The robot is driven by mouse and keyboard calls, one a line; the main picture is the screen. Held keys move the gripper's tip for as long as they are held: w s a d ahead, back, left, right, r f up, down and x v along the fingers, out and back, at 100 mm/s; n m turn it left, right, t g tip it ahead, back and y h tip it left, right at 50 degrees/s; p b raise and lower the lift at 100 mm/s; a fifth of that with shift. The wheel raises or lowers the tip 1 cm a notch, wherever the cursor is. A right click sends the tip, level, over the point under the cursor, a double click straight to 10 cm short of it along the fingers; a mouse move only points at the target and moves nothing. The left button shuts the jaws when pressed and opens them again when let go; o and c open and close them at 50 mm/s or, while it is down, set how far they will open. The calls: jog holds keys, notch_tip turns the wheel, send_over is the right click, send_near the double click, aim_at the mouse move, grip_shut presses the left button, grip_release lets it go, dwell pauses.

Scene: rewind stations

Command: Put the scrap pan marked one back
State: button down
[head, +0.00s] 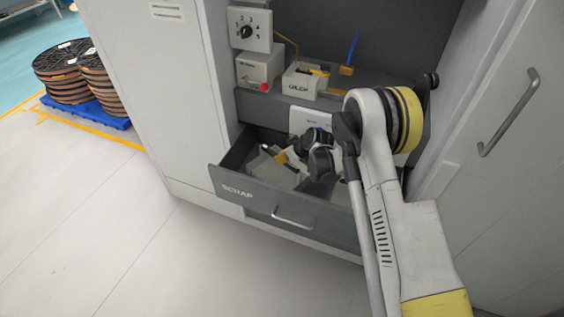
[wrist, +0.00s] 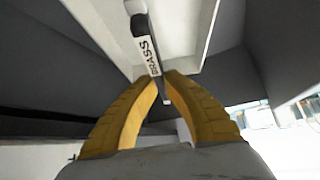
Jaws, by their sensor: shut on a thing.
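The scrap drawer (head: 240,191), marked SCRAP, is pulled open under the bench. My gripper (head: 284,157) reaches down into it. In the wrist view, its two yellow fingers (wrist: 163,82) are shut on the dark bar of a pale pan (wrist: 190,25). The bar carries a white label reading BRASS (wrist: 149,54). No mark "one" can be read on this pan. In the head view, pale pan parts (head: 262,163) show in the drawer beside the gripper; my arm hides much of the inside. I cannot tell whether the held pan touches the drawer floor.
A cabinet door with a handle (head: 508,112) stands at right. The floor (head: 120,220) in front is clear.

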jog(key=shift+f, duration=0.55)
jog(key=shift+r, duration=0.15)
jog(key=c, duration=1.6)
grip_release()
jog(key=p+v, duration=0.4)
jog(key=v, duration=0.8)
jog(key=shift+d+r, duration=0.1)
